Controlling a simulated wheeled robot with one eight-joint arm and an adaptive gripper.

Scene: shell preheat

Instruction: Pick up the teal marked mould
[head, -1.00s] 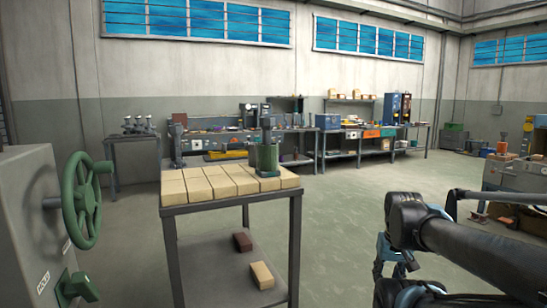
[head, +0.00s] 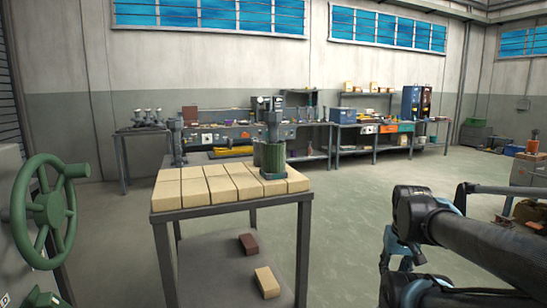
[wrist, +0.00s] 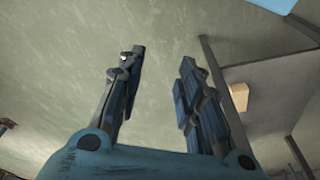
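The mould (head: 273,154) is a dark green-grey cylinder with a narrower upright part on top and a teal band at its base. It stands upright on the pale bricks at the back right of the metal table in the head view. My gripper (wrist: 158,85) shows in the wrist view with its two fingers apart and nothing between them. It points at bare floor. In the head view my arm is at the lower right, well to the right of the table and apart from the mould. The mould is not in the wrist view.
The metal table (head: 158,208) carries pale bricks (head: 195,188). Its lower shelf holds a dark brick (head: 249,244) and a pale brick (head: 267,283). A green handwheel (head: 46,205) on a grey machine is at the left. Workbenches (head: 228,133) line the back wall.

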